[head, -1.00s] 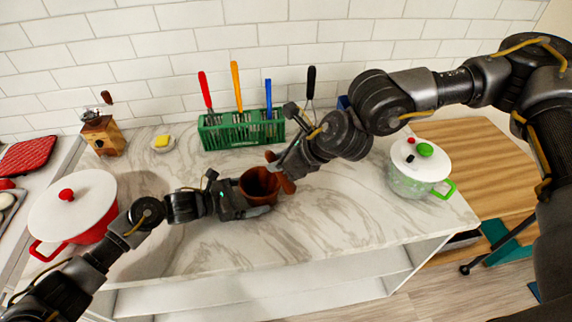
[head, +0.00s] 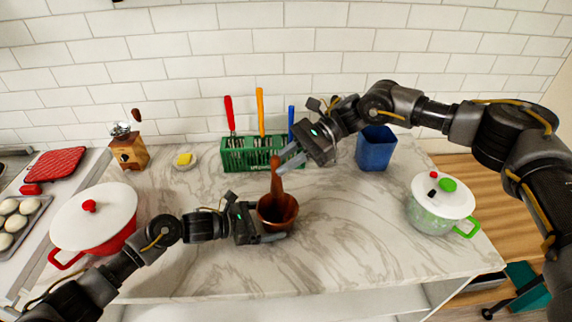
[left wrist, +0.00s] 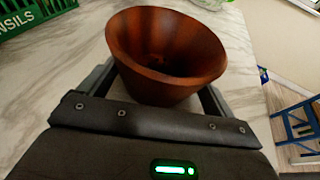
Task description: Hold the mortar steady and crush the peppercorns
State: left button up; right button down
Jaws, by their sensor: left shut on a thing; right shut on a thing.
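The reddish-brown wooden mortar (head: 283,219) stands on the marble counter, and its open bowl fills the upper middle of the left wrist view (left wrist: 165,85). My left gripper (head: 262,226) is shut on the mortar, one finger on each side. My right gripper (head: 284,161) is shut on the upper end of the brown pestle (head: 276,182), which is nearly upright over the mortar. The left wrist view shows no pestle inside the bowl, so its lower end appears to be above it. A small dark patch shows at the bowl's bottom; I cannot make out peppercorns.
A green utensil rack (head: 240,160) and blue container (head: 376,150) stand behind. A red pot with white lid (head: 95,215) is at left, a green-handled pot (head: 440,205) at right.

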notch_tip(320, 180, down, 8)
dwell(1.0)
jog(key=shift+r, duration=0.1)
jog(key=shift+s+d, duration=0.2)
jog(key=shift+s, duration=0.6)
jog(key=shift+f, duration=0.25)
jog(key=shift+f, duration=1.05)
